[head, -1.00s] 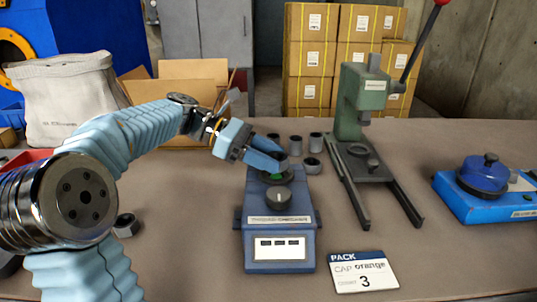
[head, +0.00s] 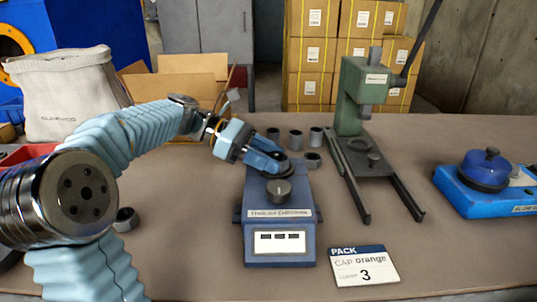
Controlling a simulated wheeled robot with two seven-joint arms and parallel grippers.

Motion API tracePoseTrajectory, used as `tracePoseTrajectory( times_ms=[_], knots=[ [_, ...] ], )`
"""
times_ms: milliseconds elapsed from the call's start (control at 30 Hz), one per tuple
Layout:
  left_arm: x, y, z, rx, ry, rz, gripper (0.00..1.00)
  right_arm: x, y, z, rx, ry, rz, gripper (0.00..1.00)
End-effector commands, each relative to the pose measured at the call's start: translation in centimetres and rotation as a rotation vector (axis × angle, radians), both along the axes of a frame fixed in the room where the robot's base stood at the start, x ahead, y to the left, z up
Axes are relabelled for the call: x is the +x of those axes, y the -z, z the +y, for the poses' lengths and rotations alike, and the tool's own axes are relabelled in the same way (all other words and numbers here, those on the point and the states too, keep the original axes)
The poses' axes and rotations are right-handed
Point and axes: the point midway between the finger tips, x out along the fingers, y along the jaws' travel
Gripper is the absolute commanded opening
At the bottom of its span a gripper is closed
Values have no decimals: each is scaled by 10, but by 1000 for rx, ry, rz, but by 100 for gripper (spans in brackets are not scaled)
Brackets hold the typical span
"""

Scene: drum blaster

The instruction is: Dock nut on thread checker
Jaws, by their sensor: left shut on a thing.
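The thread checker (head: 280,215) is a blue box on the table's middle, with a dark knob on top and a white display panel at the front. My left gripper (head: 276,163) reaches in from the left and is over the checker's back end. It is shut on a nut that is mostly hidden by the fingers; a dark round edge shows beside the fingertips. I cannot tell whether the nut touches the checker. My right gripper is not in view.
Several grey metal rings and sleeves (head: 296,140) stand behind the checker. A green lever press (head: 351,100) stands right of it, and a blue device with a round lid (head: 485,170) at the far right. A card (head: 364,266) lies in front. Another grey ring (head: 125,220) lies left, near my arm.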

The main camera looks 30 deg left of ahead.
Motion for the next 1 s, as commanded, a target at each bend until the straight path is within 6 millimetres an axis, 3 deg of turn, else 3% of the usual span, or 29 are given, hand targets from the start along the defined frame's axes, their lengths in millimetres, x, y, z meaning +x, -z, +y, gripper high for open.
tracePoseTrajectory(
  times_ms=[100, 367, 667, 1000],
  knots=[
    [0, 0, 0, 0, -1, 0, 59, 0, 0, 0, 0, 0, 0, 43],
    [-1, -2, 3, 1, -1, 1, 59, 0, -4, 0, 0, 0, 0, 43],
    [-9, -15, 26, 0, -2, 3, 59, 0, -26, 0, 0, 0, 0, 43],
    [-18, -23, 53, 1, -3, -1, 59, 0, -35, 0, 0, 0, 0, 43]
  ],
)
